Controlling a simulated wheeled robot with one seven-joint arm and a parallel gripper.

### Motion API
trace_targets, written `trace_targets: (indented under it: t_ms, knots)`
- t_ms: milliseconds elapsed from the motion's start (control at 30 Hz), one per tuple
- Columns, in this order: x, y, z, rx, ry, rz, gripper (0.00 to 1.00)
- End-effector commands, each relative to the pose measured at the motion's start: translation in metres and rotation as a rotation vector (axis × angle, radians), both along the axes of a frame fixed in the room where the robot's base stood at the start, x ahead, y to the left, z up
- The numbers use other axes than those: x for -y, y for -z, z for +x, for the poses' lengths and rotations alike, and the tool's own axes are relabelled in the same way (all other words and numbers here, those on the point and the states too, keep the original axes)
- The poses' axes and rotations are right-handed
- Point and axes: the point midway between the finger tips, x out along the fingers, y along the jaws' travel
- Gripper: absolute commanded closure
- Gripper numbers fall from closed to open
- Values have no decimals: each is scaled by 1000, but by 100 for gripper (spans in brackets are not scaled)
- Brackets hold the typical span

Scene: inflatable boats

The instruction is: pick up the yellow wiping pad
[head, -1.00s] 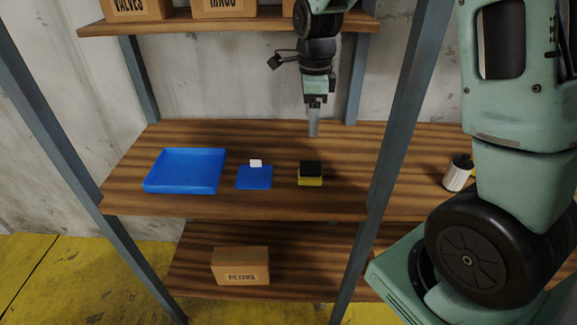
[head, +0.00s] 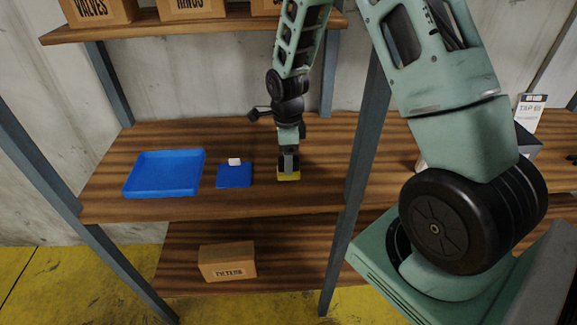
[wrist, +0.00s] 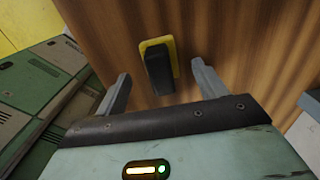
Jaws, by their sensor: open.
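The yellow wiping pad (head: 289,177) lies on the middle wooden shelf, right of the blue pad. In the head view my gripper (head: 288,168) hangs just above it and hides most of its dark top. In the wrist view the yellow wiping pad (wrist: 157,49) shows a yellow base under a black block. My gripper (wrist: 160,85) is open there, with one finger on each side of the black block. Both fingers are apart from the pad, and nothing is held.
A blue tray (head: 163,173) and a blue square pad (head: 234,177) with a white piece stand to the left on the shelf (head: 210,208). A grey rack post (head: 366,130) rises to the right. A cardboard box (head: 228,262) sits on the shelf below.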

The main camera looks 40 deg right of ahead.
Motion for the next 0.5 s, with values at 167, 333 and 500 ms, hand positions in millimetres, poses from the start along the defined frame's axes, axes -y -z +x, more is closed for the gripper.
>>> trace_targets:
  t_ms: [167,333,500]
  knots:
    - [3,22,-3,-6,-1,3,29]
    - [3,38,-2,-2,0,1,29]
    - [3,41,-1,0,0,0,29]
